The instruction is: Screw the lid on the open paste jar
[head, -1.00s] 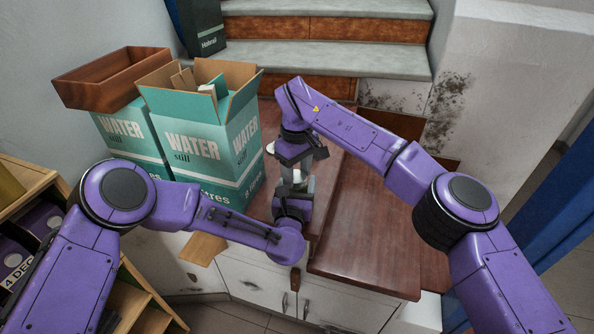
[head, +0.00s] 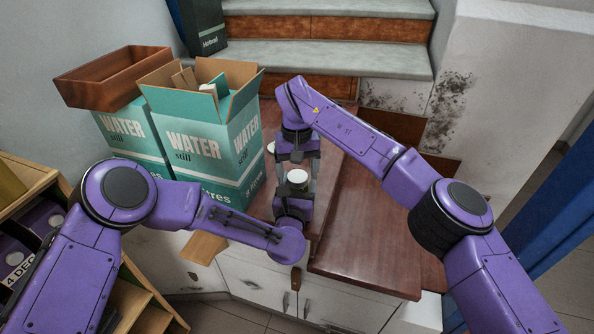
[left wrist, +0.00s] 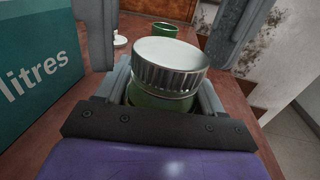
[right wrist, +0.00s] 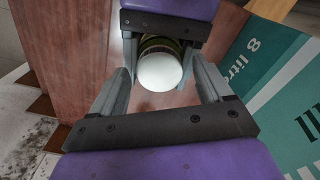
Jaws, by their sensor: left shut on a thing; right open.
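The green jar (left wrist: 160,101) is held upright between the fingers of my left gripper (head: 294,192). A pale ribbed lid (left wrist: 170,65) sits on its mouth and looks slightly tilted in the left wrist view; whether the thread has caught cannot be told. The lid's round top also shows in the head view (head: 297,176) and in the right wrist view (right wrist: 160,71). My right gripper (head: 298,163) is open, its fingers spread on either side of the lid with gaps between. The jar's lower part is hidden by my left gripper.
Another green jar (left wrist: 176,30) and a white round piece (left wrist: 120,40) stand behind on the brown worktop (head: 365,230). Teal water boxes (head: 212,150) stand close on the left, with a wooden tray (head: 110,78) above them. The worktop's right part is clear.

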